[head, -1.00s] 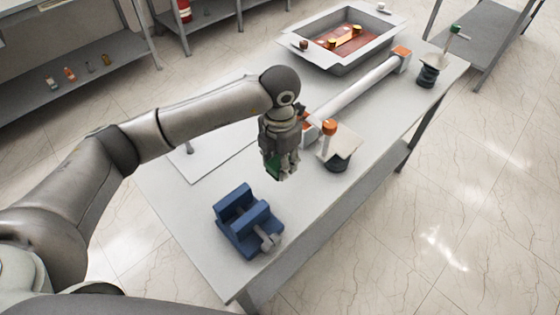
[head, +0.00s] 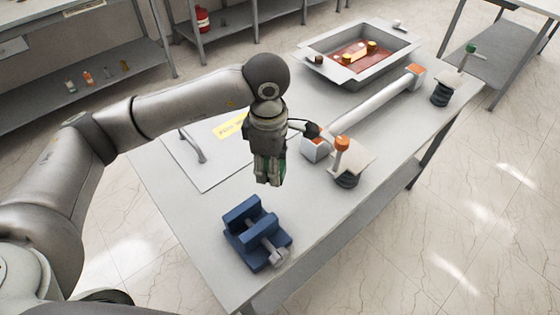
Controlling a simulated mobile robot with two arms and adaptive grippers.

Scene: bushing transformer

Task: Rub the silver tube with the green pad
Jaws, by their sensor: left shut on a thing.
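The silver tube (head: 375,105) lies on the table, running from an orange-and-white end block (head: 315,148) near the middle to another at the back right (head: 415,74). My left gripper (head: 268,180) points down, left of the tube's near end and apart from it. It is shut on the green pad (head: 282,170). Only a narrow strip of the pad shows between the fingers; the rest is hidden by them. My right gripper is not in view.
A blue vise (head: 256,235) stands at the table's near end. A grey tray (head: 352,72) with copper-coloured parts sits behind the tube. Black ribbed stands (head: 347,180) (head: 440,95) are along the right edge. A white board with a handle (head: 205,165) lies at the left.

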